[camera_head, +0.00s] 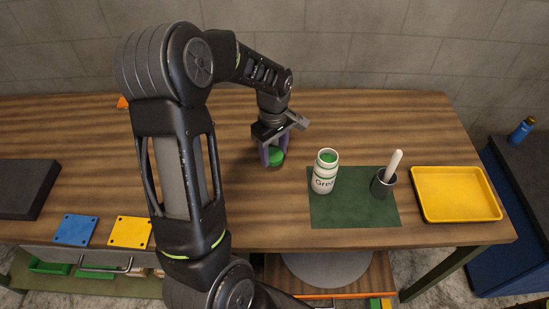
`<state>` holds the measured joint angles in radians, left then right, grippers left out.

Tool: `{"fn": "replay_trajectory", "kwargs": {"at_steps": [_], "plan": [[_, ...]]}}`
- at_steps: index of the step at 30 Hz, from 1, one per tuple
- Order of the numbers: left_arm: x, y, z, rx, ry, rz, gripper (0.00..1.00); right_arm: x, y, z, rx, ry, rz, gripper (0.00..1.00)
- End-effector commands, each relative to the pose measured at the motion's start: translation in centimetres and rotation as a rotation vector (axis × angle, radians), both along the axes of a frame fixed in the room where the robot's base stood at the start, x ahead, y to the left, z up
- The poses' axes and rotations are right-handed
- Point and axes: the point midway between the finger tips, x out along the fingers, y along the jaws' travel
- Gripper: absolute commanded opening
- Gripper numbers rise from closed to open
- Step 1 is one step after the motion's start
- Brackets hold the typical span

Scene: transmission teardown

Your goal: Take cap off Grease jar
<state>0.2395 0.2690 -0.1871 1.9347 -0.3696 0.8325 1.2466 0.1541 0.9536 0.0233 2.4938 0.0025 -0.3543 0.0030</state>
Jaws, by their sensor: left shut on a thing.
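The white Grease jar (324,178) stands upright on the left edge of the green mat, its label partly readable. Its mouth is open and shows green inside. My left gripper (274,156) points down to the left of the jar, shut on the green cap (276,158). The cap is apart from the jar and low over the wooden table; I cannot tell whether it touches the wood. My right gripper is not in view.
The green mat (350,213) also holds a dark cup (381,185) with a pale-handled tool (394,163). A yellow tray (455,215) lies to the right. Blue (76,230) and yellow (130,232) plates lie at the front left. Wood behind the mat is clear.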

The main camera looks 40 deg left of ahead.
Motion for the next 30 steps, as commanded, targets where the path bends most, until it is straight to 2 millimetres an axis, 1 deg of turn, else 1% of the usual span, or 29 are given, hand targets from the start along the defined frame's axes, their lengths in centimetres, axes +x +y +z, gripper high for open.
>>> {"fn": "replay_trajectory", "kwargs": {"at_steps": [8,10,18,26,30], "plan": [[0.0,0.0,-0.2,0.0,-0.001,0.0,0.02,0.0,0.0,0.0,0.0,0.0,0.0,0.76],[0.0,0.0,-0.5,0.0,0.0,0.0,0.02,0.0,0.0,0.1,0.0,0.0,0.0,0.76],[0.0,0.0,-3.7,-0.001,0.001,0.001,0.02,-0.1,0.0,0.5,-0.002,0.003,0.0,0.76],[0.0,0.0,-3.9,0.0,-0.002,0.001,0.02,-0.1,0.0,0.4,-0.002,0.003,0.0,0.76],[0.0,0.0,-4.3,0.0,-0.001,0.0,0.02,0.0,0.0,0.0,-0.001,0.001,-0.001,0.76]]}}
